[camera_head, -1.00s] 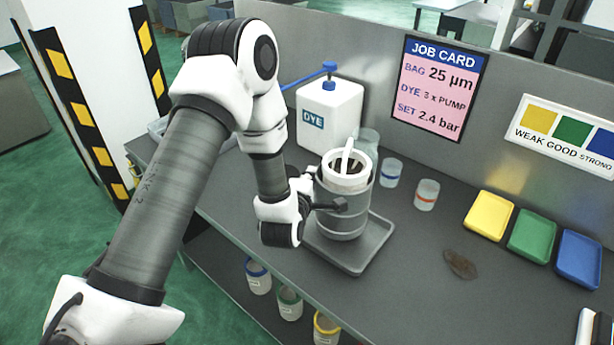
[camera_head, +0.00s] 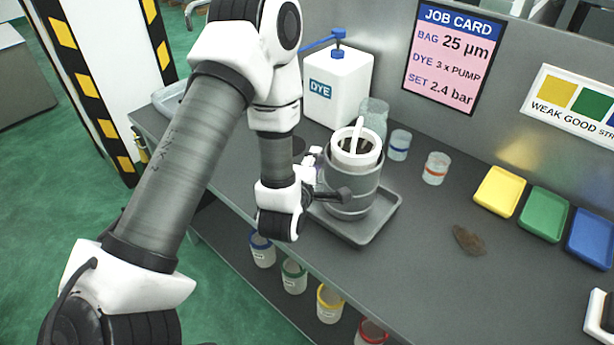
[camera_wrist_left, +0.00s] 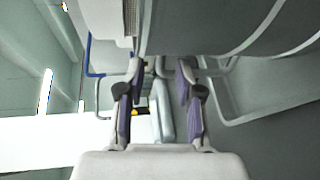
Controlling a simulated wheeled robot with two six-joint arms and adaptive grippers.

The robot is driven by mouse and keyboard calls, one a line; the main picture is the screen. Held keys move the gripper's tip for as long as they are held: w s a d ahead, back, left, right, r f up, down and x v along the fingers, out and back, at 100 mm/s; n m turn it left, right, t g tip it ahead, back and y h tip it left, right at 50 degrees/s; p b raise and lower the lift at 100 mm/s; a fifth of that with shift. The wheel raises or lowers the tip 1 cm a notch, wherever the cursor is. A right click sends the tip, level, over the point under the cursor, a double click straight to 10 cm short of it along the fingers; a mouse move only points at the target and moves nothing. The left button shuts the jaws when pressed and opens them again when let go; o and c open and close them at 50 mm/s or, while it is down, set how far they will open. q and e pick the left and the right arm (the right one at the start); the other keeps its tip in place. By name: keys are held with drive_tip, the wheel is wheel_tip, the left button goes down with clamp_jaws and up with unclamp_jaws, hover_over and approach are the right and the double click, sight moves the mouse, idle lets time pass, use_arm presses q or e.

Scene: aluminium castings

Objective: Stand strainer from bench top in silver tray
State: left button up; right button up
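A metal pot (camera_head: 355,185) holds a white-rimmed insert (camera_head: 357,142) with a white handle standing up; this is the only strainer-like thing I can make out. The pot stands upright on a grey tray (camera_head: 372,230) on the bench. A pale silver tray (camera_head: 168,98) lies at the bench's back left, partly behind my arm. My left gripper (camera_head: 318,172) is low beside the pot's left side. In the left wrist view its fingers (camera_wrist_left: 160,112) are apart with nothing held; a pale bar far behind shows between them. The pot (camera_wrist_left: 230,25) fills the top there.
A white DYE jug (camera_head: 338,88) with a blue pump and clear cups (camera_head: 399,145) stand behind the pot. Yellow (camera_head: 499,190), green and blue trays line the back right. A brown patch (camera_head: 468,240) lies on otherwise clear bench. Buckets (camera_head: 330,303) stand below.

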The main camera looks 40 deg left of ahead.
use_arm(q)
drive_tip(key=p+v, duration=0.8)
drive_tip(key=shift+s+d, duration=0.2)
drive_tip(key=shift+s, duration=0.15)
